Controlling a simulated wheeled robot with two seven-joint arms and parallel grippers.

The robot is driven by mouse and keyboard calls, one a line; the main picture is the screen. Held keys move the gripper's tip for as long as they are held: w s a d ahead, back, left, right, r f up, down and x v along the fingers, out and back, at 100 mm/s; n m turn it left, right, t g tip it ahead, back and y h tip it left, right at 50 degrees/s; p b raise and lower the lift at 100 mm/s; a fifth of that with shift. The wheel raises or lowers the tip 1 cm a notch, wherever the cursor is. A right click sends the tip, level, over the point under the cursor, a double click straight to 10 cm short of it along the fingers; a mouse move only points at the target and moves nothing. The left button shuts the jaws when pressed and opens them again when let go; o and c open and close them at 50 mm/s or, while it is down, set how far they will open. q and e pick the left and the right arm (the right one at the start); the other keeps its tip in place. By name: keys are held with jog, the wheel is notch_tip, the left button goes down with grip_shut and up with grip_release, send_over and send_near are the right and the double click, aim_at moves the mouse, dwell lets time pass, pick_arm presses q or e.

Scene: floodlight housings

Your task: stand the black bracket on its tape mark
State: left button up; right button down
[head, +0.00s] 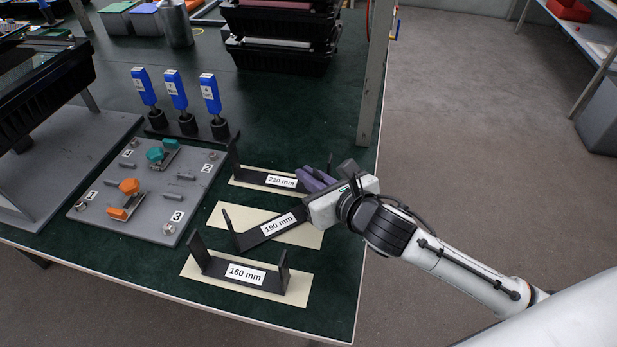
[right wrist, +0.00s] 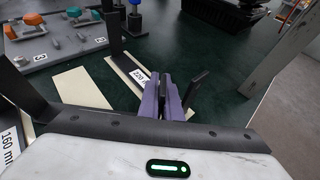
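The black bracket labelled 190 mm (head: 268,231) lies askew across its cream tape mark (head: 305,238), turned at an angle to it. Its left upright shows; its right end is hidden behind my right gripper. My right gripper (head: 313,178) has purple fingers, which also show in the right wrist view (right wrist: 163,98). There they sit close together, with nothing visible between them. They are above the right part of the 220 mm bracket (head: 262,178), whose right upright stands beside them in the wrist view (right wrist: 195,90). My left gripper is not in view.
The 160 mm bracket (head: 235,272) stands on its own cream mark (head: 194,268) at the front. A grey fixture plate (head: 150,222) with knobs lies left, blue-handled tools (head: 178,92) behind it. Black trays (head: 278,55) and a post (head: 376,75) stand further back.

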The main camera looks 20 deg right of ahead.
jog(key=shift+r, duration=0.1)
jog(key=c, duration=2.3)
grip_release()
jog(key=shift+f, duration=0.2)
jog(key=shift+o, duration=0.2)
jog(key=shift+r, duration=0.2)
jog(key=v, duration=1.2)
jog(key=shift+p, duration=0.4)
